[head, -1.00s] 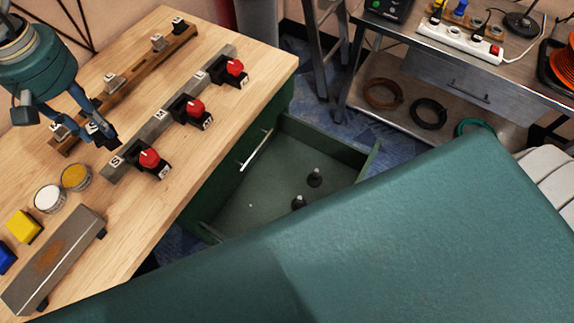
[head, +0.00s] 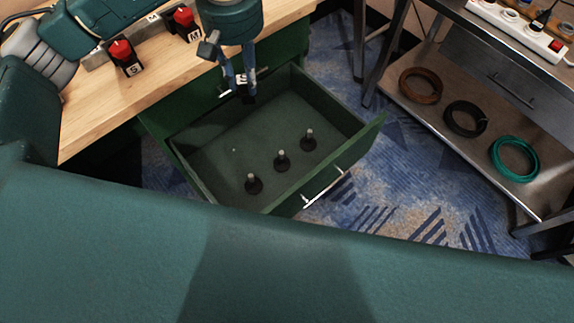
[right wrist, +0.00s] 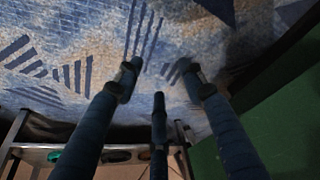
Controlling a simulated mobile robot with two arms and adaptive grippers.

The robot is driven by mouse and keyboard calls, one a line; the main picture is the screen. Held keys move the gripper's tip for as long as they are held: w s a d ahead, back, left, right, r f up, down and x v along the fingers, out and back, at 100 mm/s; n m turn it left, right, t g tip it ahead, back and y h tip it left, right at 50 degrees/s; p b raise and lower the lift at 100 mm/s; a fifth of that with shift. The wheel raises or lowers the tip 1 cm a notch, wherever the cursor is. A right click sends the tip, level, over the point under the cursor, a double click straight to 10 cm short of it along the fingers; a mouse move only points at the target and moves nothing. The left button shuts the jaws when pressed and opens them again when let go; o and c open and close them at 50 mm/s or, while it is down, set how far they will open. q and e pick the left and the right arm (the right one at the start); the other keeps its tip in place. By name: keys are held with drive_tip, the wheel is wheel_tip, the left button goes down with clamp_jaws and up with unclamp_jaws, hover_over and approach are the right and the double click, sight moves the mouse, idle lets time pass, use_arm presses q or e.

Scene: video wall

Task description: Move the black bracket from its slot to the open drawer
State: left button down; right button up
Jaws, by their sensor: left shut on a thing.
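My left gripper (head: 241,84) is shut on the black bracket (head: 244,92), which carries a white label. It holds the bracket in the air above the back part of the open green drawer (head: 215,160) in the head view. Three dark pegs with light tips stand in the drawer: one near the front left (head: 253,183), one in the middle (head: 281,160) and one to the right (head: 308,139). My right gripper (right wrist: 160,82) shows only in the right wrist view, its fingers apart and empty, over the patterned floor.
Two black holders with red knobs (head: 122,54) (head: 182,20) stand on the wooden bench (head: 88,110) behind the drawer. A steel bench at the right has a lower shelf with brown, black and teal coils (head: 515,157). Blue carpet lies open between drawer and shelf.

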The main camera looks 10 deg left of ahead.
drive_tip(key=w+a+r+t+b, duration=0.2)
drive_tip(key=w+r+b, duration=0.2)
drive_tip(key=w+b, duration=0.5)
use_arm(q)
drive_tip(key=w+d+f+n+b, duration=0.1)
drive_tip(key=w+f+n+b, duration=0.3)
drive_tip(key=f, duration=0.7)
drive_tip(key=w+f+n+b, duration=0.2)
drive_tip(key=w+f+b, duration=0.35)
drive_tip(key=f, duration=0.45)
wheel_tip(320, 180, down, 20)
drive_tip(key=b, duration=0.4)
drive_tip(key=shift+w+d+f, duration=0.1)
drive_tip(key=shift+f, duration=0.1)
use_arm(e)
drive_tip(key=w+a+r+t+y, duration=0.1)
drive_tip(key=w+r+t, duration=0.2)
drive_tip(key=r, duration=0.8)
drive_tip(key=w+a+r+t+y, duration=0.2)
drive_tip(key=r+t, duration=0.4)
drive_tip(key=r, duration=0.5)
drive_tip(key=w+a+r+t+y, duration=0.1)
drive_tip(key=w+r+t, duration=0.4)
drive_tip(key=r, duration=0.5)
drive_tip(key=shift+a+r, duration=0.4)
drive_tip(key=shift+a, duration=0.1)
